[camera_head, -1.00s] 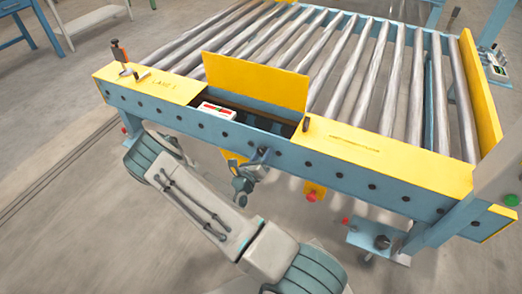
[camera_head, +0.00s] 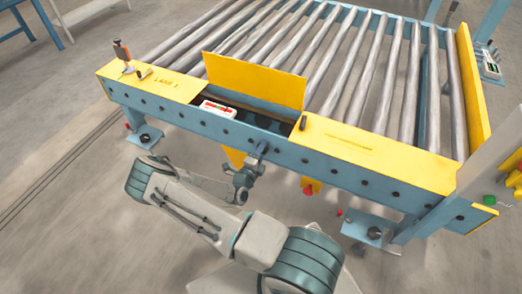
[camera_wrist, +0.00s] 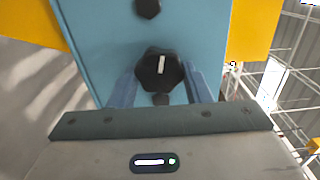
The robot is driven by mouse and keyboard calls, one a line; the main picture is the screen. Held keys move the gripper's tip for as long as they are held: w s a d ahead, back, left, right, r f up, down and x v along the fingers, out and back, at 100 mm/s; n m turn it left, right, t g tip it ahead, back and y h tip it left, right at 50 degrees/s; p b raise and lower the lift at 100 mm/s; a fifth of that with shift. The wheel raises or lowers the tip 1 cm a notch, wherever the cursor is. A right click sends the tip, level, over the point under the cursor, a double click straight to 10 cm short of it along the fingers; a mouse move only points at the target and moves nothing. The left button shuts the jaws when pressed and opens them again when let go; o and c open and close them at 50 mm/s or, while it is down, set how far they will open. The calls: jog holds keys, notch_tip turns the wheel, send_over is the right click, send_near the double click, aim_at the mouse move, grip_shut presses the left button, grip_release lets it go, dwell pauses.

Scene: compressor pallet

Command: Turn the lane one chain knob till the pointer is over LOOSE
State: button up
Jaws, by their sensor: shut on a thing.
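The lane one chain knob (camera_wrist: 172,77) is a black, lobed knob with a white pointer line on its face. It sits on the blue side beam of the conveyor (camera_head: 335,163). In the wrist view the pointer stands almost upright, with a slight tilt. My gripper (camera_wrist: 160,92) has one finger on each side of the knob and is shut on it. In the head view my gripper (camera_head: 259,155) is at the beam's front face, below the open yellow cover, and largely hides the knob. I cannot read any LOOSE mark in either view.
A yellow cover (camera_head: 255,82) stands open over a bay holding a small gauge with red and green bands (camera_head: 218,109). A red button (camera_head: 308,191) hangs below the beam. Rollers lie behind.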

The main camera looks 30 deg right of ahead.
jog(key=shift+s+d+n+p, duration=0.15)
jog(key=shift+n+p, duration=0.15)
jog(key=shift+n, duration=0.9)
jog(key=o, duration=1)
jog(key=shift+a, duration=0.25)
jog(key=p+v, duration=0.1)
jog(key=v, duration=1.2)
jog(key=shift+s+a, duration=0.15)
jog(key=shift+s, duration=0.1)
